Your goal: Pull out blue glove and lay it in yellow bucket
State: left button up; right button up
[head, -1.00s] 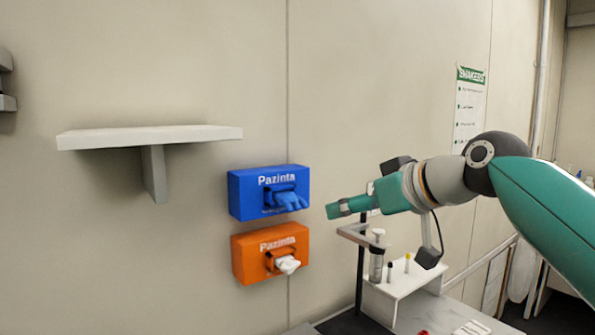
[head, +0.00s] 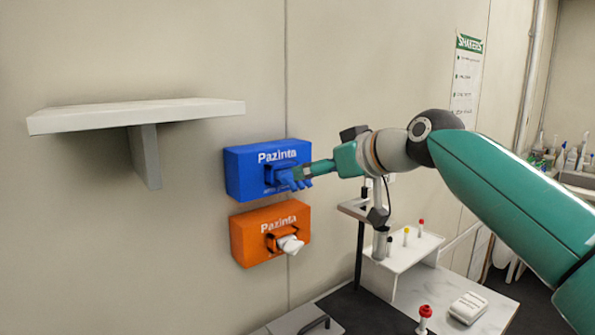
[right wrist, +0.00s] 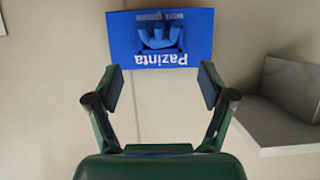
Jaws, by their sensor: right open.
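A blue glove (head: 288,179) hangs out of the slot of a blue dispenser box (head: 242,173) on the wall. In the right wrist view the glove (right wrist: 160,38) shows upside down on the face of the blue box (right wrist: 122,42). My right gripper (head: 308,171) reaches in from the right and overlaps the glove in the head view. In the right wrist view my right gripper (right wrist: 161,85) is open, with nothing between its fingers, and the glove lies beyond the fingertips. My left gripper and the yellow bucket are out of view.
An orange box (head: 246,240) with a white glove sits just below the blue one. A white wall shelf (head: 140,113) is to the left. A white rack (head: 410,262) with small tubes stands below my right arm.

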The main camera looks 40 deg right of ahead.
aim_at(289, 175)
jog(key=p+x, duration=0.1)
jog(key=x, duration=0.6)
jog(key=shift+w, duration=0.15)
jog(key=c, duration=0.9)
jog(key=shift+f, duration=0.1)
jog(key=shift+s, duration=0.6)
jog(key=shift+s+b, duration=0.25)
jog(key=shift+b, duration=0.15)
jog(key=shift+s+a, duration=0.1)
jog(key=shift+s, duration=0.25)
jog(key=shift+s+b, duration=0.25)
jog(key=shift+b, duration=0.05)
